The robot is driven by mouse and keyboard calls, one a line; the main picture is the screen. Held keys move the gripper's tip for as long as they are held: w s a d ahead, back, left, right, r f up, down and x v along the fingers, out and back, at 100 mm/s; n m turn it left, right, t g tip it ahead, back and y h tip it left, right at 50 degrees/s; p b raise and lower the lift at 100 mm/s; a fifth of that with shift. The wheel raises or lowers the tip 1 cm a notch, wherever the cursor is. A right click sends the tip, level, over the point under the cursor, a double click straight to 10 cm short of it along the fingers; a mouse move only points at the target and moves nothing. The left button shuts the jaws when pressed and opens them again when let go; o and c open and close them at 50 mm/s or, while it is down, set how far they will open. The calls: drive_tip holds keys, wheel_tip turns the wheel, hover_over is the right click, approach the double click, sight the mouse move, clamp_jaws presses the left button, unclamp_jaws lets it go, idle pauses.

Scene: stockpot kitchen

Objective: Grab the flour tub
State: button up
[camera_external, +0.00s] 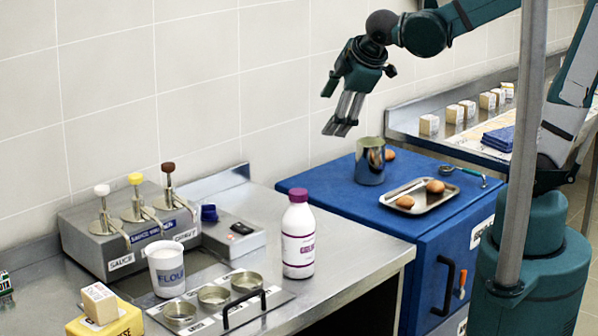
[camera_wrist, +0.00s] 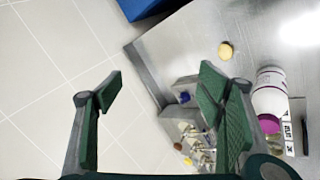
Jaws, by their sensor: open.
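The flour tub (camera_external: 167,275) is a white tub with FLOUR in blue letters, standing upright on the steel counter at the lower left in the external view. It stands in front of the pump dispensers. I cannot make it out in the wrist view, where my right-hand finger hides part of the counter. My gripper (camera_external: 342,127) is high in the air near the tiled wall, above and far to the right of the tub, fingers pointing down. In the wrist view my gripper (camera_wrist: 160,98) has its two fingers wide apart with nothing between them.
A white bottle with a purple cap (camera_external: 298,235) stands right of the tub. Pump dispensers (camera_external: 128,228) stand behind it, and a plate with round steel cups (camera_external: 214,297) lies in front. A blue cabinet (camera_external: 330,190) carries a steel jug (camera_external: 369,165) and an egg tray (camera_external: 420,203).

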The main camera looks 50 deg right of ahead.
drive_tip(key=w+a+f+n+t+b, duration=0.1)
drive_tip(key=w+a+f+n, duration=0.15)
drive_tip(key=a, duration=0.35)
drive_tip(key=w+a+f+n+b, duration=0.1)
drive_tip(key=w+a+f+n, duration=0.15)
drive_tip(key=a+n, duration=0.2)
drive_tip(key=n+t+b, duration=0.4)
drive_tip(key=n+b, duration=0.1)
drive_tip(key=n, duration=0.7)
hover_over(167, 271)
drive_tip(key=w+d, duration=0.2)
drive_tip(key=d, duration=1.1)
wheel_tip(167, 271, down, 11)
drive_tip(key=s+a+f+n+t, duration=0.1)
drive_tip(key=s+a+f+n, duration=0.1)
drive_tip(key=a, duration=0.3)
drive_tip(key=s+a+f+n+y+b, duration=0.1)
drive_tip(key=s+a+f+n, duration=0.2)
drive_tip(key=a, duration=0.3)
drive_tip(key=shift+s+f+t, duration=0.2)
drive_tip(key=shift+s+t, duration=0.2)
drive_tip(key=shift+s, duration=0.15)
drive_tip(key=shift+x, duration=1.3)
drive_tip(key=shift+w+b, duration=0.15)
drive_tip(key=shift+b, duration=0.15)
